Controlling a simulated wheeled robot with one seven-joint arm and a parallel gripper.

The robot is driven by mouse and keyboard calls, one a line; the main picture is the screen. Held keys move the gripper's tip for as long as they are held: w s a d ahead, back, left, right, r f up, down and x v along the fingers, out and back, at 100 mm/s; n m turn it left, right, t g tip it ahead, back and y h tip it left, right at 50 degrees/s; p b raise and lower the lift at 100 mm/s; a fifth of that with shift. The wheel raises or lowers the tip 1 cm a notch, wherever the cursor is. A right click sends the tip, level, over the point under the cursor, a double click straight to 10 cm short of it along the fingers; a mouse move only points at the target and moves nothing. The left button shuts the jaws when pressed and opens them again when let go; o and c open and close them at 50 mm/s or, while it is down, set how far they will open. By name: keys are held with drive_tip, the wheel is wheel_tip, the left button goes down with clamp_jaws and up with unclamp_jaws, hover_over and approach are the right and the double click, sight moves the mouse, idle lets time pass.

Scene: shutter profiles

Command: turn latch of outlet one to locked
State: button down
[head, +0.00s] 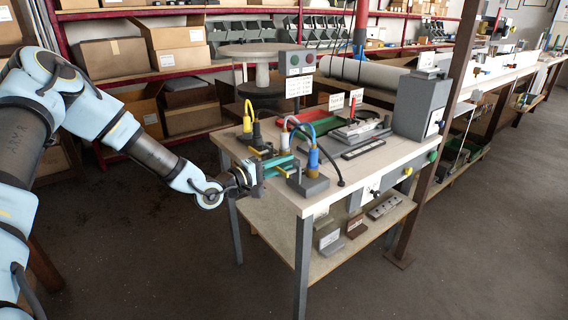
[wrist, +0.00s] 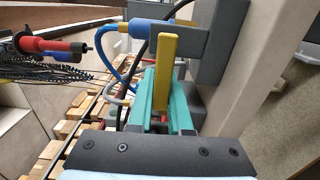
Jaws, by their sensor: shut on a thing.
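My gripper (head: 270,165) has teal fingers and is at the near left corner of the workbench. In the wrist view my gripper (wrist: 164,90) is shut on a flat yellow bar, which looks like the latch (wrist: 166,60). The latch stands upright in this view, beside a grey outlet block (wrist: 208,48). A blue plug (wrist: 150,29) with a blue hose meets that block. In the head view the blue plug (head: 313,158) stands upright on a grey block (head: 308,185). The number of this outlet is not readable, nor are any lock marks.
A yellow plug (head: 247,118) and a white plug (head: 285,138) stand close by with hoses. A post with a button box (head: 296,63) rises behind. A grey cabinet (head: 421,104) stands on the right of the bench (head: 340,185). A red plug (wrist: 40,45) shows in the wrist view.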

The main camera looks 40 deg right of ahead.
drive_tip(key=shift+f, duration=0.1)
drive_tip(key=c, duration=0.8)
unclamp_jaws()
drive_tip(key=shift+c, duration=0.2)
drive_tip(key=shift+a, duration=0.1)
drive_tip(key=a+b, duration=0.2)
drive_tip(key=a, duration=0.8)
drive_tip(key=shift+w+a, duration=0.3)
drive_tip(key=shift+a, duration=0.05)
